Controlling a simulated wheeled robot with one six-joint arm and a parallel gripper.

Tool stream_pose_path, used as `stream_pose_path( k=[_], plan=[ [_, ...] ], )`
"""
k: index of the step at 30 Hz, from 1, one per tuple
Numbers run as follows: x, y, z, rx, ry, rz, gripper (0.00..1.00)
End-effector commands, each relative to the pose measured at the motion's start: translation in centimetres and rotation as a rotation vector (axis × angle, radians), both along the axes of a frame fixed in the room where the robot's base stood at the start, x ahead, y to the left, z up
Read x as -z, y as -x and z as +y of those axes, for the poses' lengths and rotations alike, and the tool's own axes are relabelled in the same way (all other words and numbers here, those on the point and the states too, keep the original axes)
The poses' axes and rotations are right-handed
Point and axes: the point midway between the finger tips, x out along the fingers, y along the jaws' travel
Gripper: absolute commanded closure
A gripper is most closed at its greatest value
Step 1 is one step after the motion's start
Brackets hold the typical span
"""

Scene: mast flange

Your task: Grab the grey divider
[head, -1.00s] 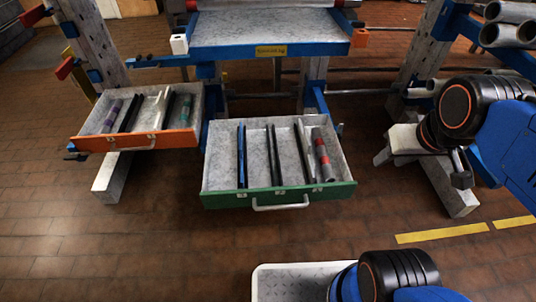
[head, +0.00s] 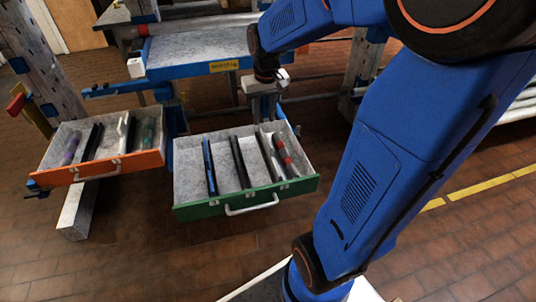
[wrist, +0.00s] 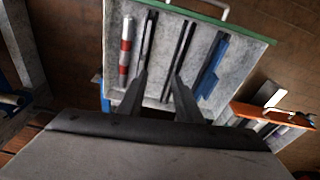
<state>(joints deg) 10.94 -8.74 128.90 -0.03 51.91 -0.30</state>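The green-fronted drawer (head: 245,203) stands open in the head view and holds several long dividers and a red-banded rod (head: 284,155). A narrow grey strip, apparently the grey divider (head: 275,158), lies beside a black divider near the rod; the two are hard to tell apart. In the wrist view, a dark divider with a pale side (wrist: 148,38) stands just left of centre, next to the rod (wrist: 125,45). My gripper (wrist: 160,76) is open and empty above the drawer. Its fingers point down toward the dividers, apart from them as far as I can see.
An orange-fronted drawer (head: 103,167) at left holds more dividers and tubes, including a whitish one (head: 123,130). A blue-edged shelf (head: 200,55) is above and behind the green drawer, close to my wrist. A blue divider (head: 209,166) stands at the green drawer's left.

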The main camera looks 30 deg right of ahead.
Motion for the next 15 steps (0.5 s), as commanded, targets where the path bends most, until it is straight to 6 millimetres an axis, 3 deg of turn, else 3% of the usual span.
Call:
stream_pose_path(
  k=[7,15],
  plan=[
    [4.5,-5.2,-3.7,0.053,-0.017,0.079,0.69],
    [8.1,-8.3,-6.5,0.088,-0.031,0.126,0.69]
  ],
)
